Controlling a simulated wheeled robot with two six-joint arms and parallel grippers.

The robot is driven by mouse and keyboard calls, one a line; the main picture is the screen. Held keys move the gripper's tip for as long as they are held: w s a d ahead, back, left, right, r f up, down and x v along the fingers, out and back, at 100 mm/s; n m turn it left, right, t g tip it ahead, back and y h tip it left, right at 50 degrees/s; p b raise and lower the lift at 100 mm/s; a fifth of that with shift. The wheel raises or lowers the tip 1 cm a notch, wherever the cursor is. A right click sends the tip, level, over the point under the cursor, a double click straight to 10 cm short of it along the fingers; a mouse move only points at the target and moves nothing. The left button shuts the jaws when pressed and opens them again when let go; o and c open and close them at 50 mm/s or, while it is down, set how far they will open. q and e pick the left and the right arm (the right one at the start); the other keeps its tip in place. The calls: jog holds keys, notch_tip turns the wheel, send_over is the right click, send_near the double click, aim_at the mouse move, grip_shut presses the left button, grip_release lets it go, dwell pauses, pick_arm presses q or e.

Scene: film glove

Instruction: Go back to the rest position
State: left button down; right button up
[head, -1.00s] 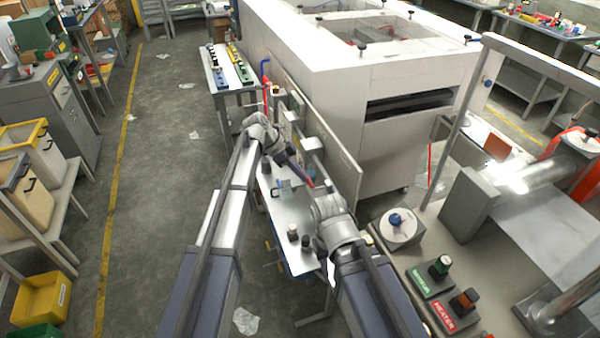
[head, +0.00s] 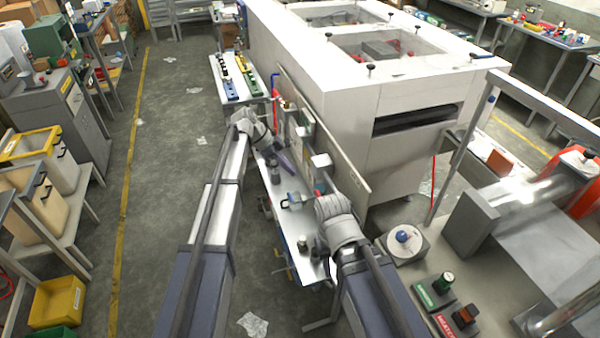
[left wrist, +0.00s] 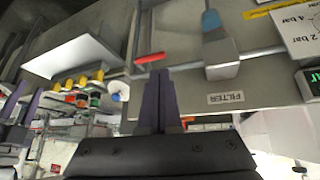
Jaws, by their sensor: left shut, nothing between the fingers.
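My left arm reaches forward over the narrow white bench (head: 291,222) in the head view. Its gripper (head: 286,161) is above the far part of that bench, beside the upright panel. In the left wrist view the left gripper's dark fingers (left wrist: 160,98) are together with nothing between them. They are in front of a grey panel (left wrist: 262,75) with a FILTER label (left wrist: 226,97) and a blue-handled valve (left wrist: 212,38). My right wrist (head: 335,222) is over the near right part of the bench. Its fingers are hidden behind it.
A large white machine (head: 345,110) stands behind the panel (head: 345,180). A yellow bin (head: 57,303) is on the left. The floor (head: 170,200) between is mostly clear, with scraps of film.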

pick_arm(q)
jog(key=shift+w+a+r, duration=0.3)
jog(key=shift+a+r, duration=0.25)
jog(key=shift+a, duration=0.1)
pick_arm(e)
jog(key=shift+r, duration=0.55)
pick_arm(q)
jog(key=s+d+f+n+y, duration=0.1)
jog(key=s+n, duration=0.3)
jog(key=s, duration=0.7)
jog(key=s+d+f+n+y+b, duration=0.1)
jog(key=s+n+y, duration=0.3)
jog(key=s, duration=0.7)
jog(key=s+d+f+n+y, duration=0.1)
jog(key=s+f+n+y, duration=0.2)
jog(key=s, duration=0.8)
jog(key=shift+d+f+n, duration=0.25)
jog(key=shift+d+n, duration=0.1)
jog(key=shift+n, duration=0.65)
pick_arm(e)
jog(key=shift+f, duration=0.85)
